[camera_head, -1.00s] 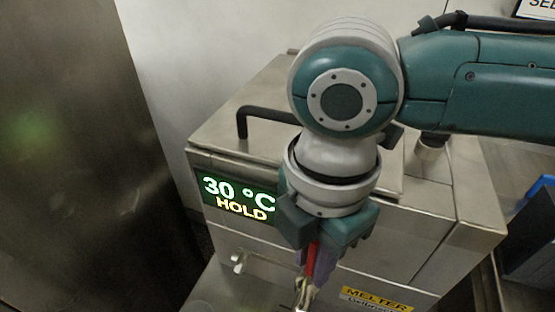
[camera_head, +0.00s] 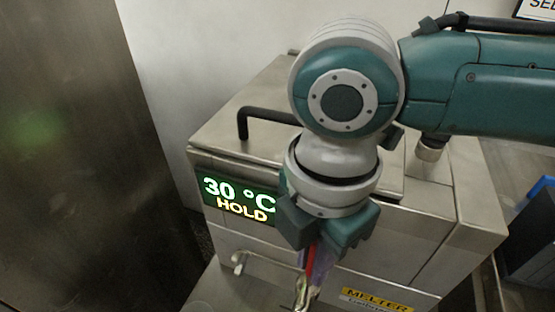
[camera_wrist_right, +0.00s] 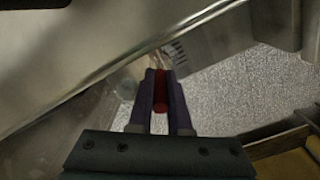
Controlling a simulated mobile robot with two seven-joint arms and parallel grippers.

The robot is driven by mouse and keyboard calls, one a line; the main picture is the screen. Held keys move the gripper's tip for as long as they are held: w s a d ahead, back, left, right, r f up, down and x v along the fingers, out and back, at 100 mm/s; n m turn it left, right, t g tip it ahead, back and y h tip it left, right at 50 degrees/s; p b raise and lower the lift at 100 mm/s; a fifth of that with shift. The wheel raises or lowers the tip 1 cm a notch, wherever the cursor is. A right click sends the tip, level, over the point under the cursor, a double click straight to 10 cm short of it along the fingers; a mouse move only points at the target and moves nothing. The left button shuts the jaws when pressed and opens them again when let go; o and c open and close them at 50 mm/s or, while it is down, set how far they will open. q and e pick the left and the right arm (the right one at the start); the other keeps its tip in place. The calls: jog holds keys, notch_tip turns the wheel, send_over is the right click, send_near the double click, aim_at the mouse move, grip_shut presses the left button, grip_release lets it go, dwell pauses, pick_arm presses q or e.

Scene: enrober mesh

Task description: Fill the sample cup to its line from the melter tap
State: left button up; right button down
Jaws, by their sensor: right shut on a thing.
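The melter (camera_head: 235,130) is a steel box with a lid and a green display reading 30 °C HOLD. My right gripper (camera_head: 316,268) is in front of it, pointing down. Its purple fingers are shut on a red handle (camera_wrist_right: 160,92), which also shows in the head view (camera_head: 310,256). Just below the handle is a shiny metal fitting, the melter tap (camera_head: 302,294), cut by the lower picture edge. A small pale round shape (camera_wrist_right: 127,89) lies left of the fingers in the wrist view; I cannot tell whether it is the sample cup. My left gripper is out of view.
A yellow MELTER label (camera_head: 377,300) is on the front, right of the tap. A bent metal handle (camera_head: 238,262) is to the left. A tall steel panel (camera_head: 80,150) fills the left side. A dark bin with blue (camera_head: 535,235) stands at the right.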

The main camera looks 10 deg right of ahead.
dwell(0.4)
jog(key=y+p, duration=0.1)
jog(key=s+d+t+y+p, duration=0.1)
jog(key=d+t+y+p, duration=0.1)
jog(key=shift+s+f, duration=0.25)
jog(key=shift+s, duration=0.05)
jog(key=shift+d+t+y, duration=0.2)
jog(key=shift+t+y, duration=0.2)
jog(key=shift+y, duration=0.2)
jog(key=c, duration=0.8)
grip_release()
jog(key=shift+c, duration=0.2)
